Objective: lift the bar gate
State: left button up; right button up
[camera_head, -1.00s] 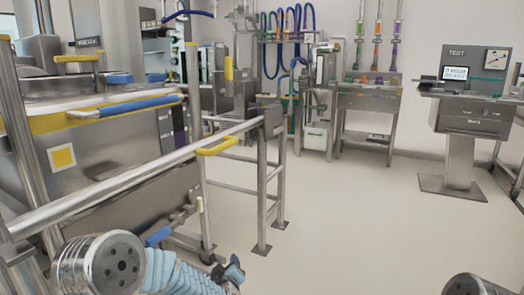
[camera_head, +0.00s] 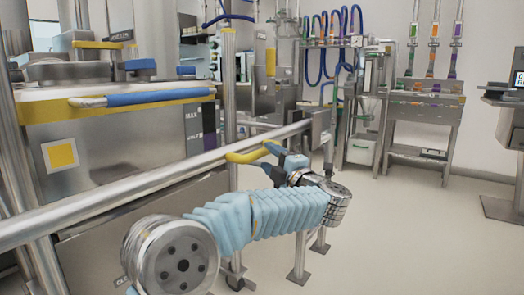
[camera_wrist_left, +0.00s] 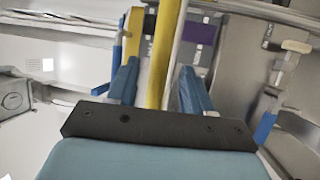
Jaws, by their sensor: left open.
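The bar gate (camera_head: 120,190) is a long silver rail running from the lower left to a metal post at the middle right in the head view. A yellow handle (camera_head: 246,157) sticks out from the rail near its far end. My left gripper (camera_head: 284,156), with blue fingers, is at the handle's outer end. In the left wrist view, the yellow handle (camera_wrist_left: 163,55) runs between the two open, spread fingers (camera_wrist_left: 157,80). I cannot tell whether either finger touches it. My left forearm hides part of the gate's lower frame. My right gripper is not in view.
A steel tank unit (camera_head: 105,125) with a yellow edge and a blue-sleeved handle (camera_head: 150,98) stands behind the rail at left. A rack with blue hoses (camera_head: 330,45) and a metal sink stand (camera_head: 425,110) are at the back. The floor (camera_head: 410,220) at right is clear.

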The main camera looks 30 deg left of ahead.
aim_at(251, 149)
pick_arm(q)
jog(key=x, duration=0.5)
jog(key=shift+w+a+r, duration=0.1)
jog(key=shift+w+a, duration=0.05)
jog(key=shift+a, duration=0.2)
grip_shut()
